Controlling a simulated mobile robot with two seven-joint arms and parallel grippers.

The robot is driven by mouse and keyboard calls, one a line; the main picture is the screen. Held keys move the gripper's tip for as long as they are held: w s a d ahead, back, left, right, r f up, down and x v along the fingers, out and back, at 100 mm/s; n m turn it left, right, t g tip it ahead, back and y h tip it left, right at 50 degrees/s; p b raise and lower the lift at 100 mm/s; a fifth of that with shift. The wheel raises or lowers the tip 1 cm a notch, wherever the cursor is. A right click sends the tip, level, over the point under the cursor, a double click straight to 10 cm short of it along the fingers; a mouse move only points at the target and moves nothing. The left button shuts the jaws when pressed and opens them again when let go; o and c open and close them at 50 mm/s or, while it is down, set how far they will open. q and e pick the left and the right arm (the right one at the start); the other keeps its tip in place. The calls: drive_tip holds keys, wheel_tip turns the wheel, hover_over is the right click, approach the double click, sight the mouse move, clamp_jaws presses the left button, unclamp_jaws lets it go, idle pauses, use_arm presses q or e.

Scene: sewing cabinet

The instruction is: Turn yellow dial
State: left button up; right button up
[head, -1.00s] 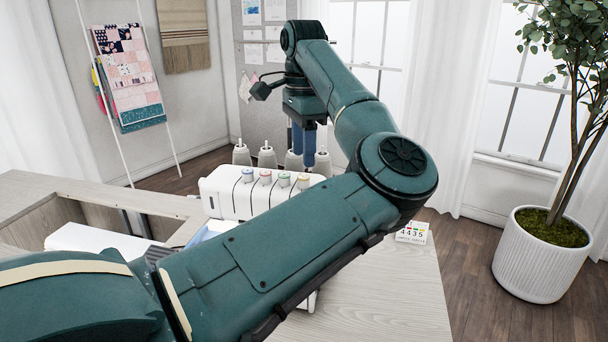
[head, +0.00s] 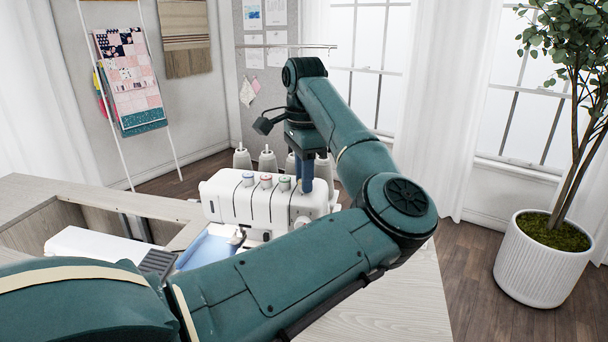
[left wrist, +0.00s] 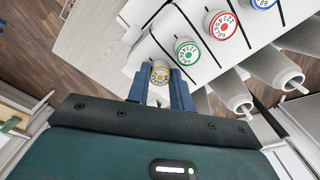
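A white serger sewing machine (head: 268,206) stands on the table with a row of coloured dials on its front. The yellow dial (left wrist: 160,74) shows in the left wrist view between the fingertips of my left gripper (left wrist: 161,82). The two blue fingers flank it closely, one on each side, and appear shut on it. In the head view my left gripper (head: 307,188) reaches down to the right end of the dial row; there the fingers hide the yellow dial. My right gripper is in neither view.
The green dial (left wrist: 188,52) sits beside the yellow one, then the red dial (left wrist: 222,25) and blue dial (left wrist: 263,3). Grey thread cones (head: 267,160) stand behind the machine. My left arm covers much of the table (head: 405,300). A potted tree (head: 545,258) stands right.

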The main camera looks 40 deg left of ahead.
use_arm(q)
clamp_jaws()
drive_tip(key=shift+m, duration=0.4)
drive_tip(key=m, duration=0.2)
drive_tip(key=shift+m+b, duration=0.3)
drive_tip(key=shift+b, duration=0.1)
drive_tip(key=m, duration=0.4)
drive_tip(key=shift+m+b, duration=0.3)
drive_tip(key=shift+b, duration=0.1)
drive_tip(key=m, duration=0.5)
drive_tip(key=shift+b, duration=0.4)
drive_tip(key=m, duration=0.3)
drive_tip(key=shift+m, duration=0.3)
drive_tip(key=shift+m+b, duration=0.3)
drive_tip(key=shift+m, duration=0.2)
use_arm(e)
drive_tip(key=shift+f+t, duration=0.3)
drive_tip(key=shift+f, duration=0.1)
